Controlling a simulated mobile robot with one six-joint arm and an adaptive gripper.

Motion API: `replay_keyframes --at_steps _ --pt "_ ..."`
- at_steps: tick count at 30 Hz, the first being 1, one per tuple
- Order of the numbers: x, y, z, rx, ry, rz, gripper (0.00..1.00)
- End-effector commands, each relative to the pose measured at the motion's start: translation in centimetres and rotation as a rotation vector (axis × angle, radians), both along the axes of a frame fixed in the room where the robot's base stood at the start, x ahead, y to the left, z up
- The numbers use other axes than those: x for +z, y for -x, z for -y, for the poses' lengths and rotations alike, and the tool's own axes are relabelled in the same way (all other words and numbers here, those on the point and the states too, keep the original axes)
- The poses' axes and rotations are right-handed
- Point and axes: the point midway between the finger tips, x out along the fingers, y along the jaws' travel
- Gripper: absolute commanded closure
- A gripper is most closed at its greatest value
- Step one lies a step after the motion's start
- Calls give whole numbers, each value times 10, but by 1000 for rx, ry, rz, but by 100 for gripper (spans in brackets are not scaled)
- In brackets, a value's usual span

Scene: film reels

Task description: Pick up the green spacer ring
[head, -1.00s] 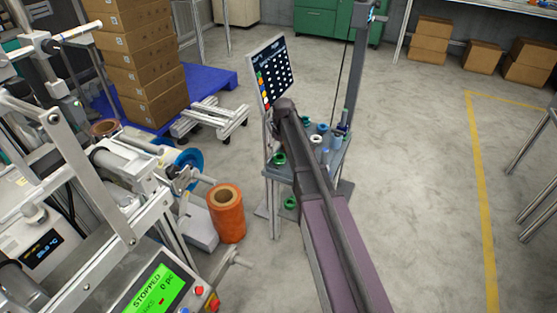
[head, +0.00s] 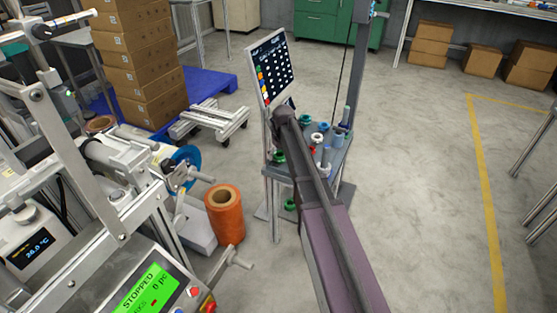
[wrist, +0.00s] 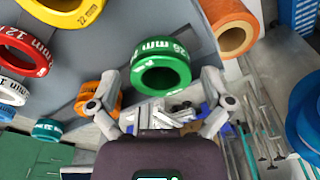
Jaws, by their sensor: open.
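The green spacer ring (wrist: 160,67), with white mm lettering on its rim, is at the upper middle of the wrist view. My gripper (wrist: 161,78) is open, with one finger to the left and one to the right of the ring. The ring appears between or just beyond the fingertips; I cannot tell how far off it is. No contact with the fingers shows. In the head view a green ring (head: 278,156) sits near the left edge of the small stand, and my arm hides my gripper.
In the wrist view, a yellow ring (wrist: 65,8), a red ring (wrist: 22,48), a teal ring (wrist: 47,129) and an orange ring (wrist: 108,90) are left of the green ring. An orange roll (wrist: 232,28) is at upper right. A screen panel (head: 272,72) rises behind the stand.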

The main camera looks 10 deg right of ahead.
Motion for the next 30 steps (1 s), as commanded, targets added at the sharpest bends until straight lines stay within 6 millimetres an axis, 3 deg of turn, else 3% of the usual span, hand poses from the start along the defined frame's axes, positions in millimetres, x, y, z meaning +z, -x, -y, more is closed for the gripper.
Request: replay_keyframes --at_steps 15,17,23,30 --pt "0 0 0 0 0 0 0" --pt "0 0 0 0 0 0 15" --pt "0 0 0 0 0 0 74" --pt "0 0 0 1 0 0 78"
